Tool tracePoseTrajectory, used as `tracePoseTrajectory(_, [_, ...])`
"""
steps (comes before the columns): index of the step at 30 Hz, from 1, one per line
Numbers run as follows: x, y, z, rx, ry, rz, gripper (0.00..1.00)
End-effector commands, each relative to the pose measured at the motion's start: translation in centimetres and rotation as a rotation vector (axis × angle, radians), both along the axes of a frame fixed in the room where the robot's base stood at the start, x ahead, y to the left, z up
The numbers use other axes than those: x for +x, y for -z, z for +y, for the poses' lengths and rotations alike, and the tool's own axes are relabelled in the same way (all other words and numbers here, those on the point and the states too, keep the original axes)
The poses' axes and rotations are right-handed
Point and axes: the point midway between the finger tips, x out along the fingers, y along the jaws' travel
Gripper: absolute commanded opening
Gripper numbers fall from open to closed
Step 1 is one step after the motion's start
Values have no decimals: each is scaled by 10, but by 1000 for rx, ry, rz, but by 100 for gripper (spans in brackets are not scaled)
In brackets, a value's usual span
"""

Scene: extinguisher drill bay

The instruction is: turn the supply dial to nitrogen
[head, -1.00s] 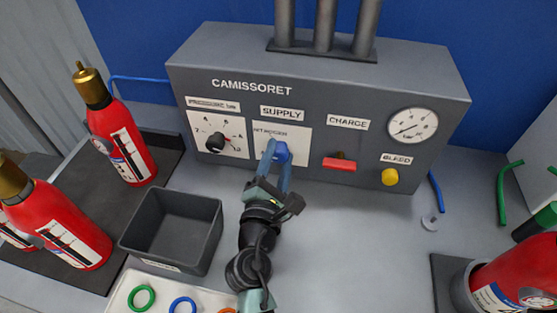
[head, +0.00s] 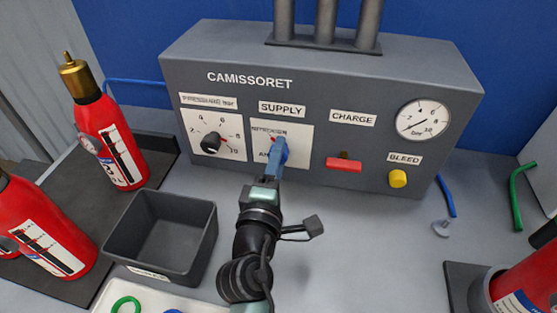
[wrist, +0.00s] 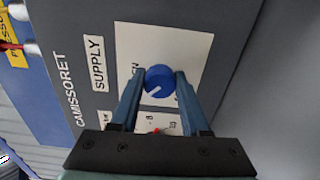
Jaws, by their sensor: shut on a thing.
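The supply dial is a round blue knob (wrist: 159,79) on a white plate (wrist: 190,45) under the SUPPLY label (head: 282,109). My gripper (wrist: 159,82) has its two blue fingers on either side of the knob, shut on it. A white line on the knob points to the lower left in the wrist view, towards one finger. The nitrogen word (head: 268,130) is at the plate's upper left in the head view; in the wrist view a finger covers most of it. A second word at the plate's lower left is partly hidden. In the head view my gripper (head: 279,152) covers much of the knob.
The grey panel also bears a black pressure knob (head: 210,143), a red charge lever (head: 344,165), a yellow bleed button (head: 398,179) and a gauge (head: 423,119). A dark bin (head: 150,270) stands left of my arm, near red extinguishers (head: 107,140).

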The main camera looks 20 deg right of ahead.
Motion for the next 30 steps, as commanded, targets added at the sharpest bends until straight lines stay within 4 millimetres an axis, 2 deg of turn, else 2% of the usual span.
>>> tracePoseTrajectory(18, [0, 1, 0, 37, 0, -22, 0])
tracePoseTrajectory(19, [0, 1, 0, 37, 0, -22, 49])
tracePoseTrajectory(23, [0, 1, 0, 36, 0, -22, 73])
tracePoseTrajectory(24, [0, 1, 0, 35, 0, -21, 76])
tracePoseTrajectory(30, [0, 0, 0, 34, 0, -22, 76])
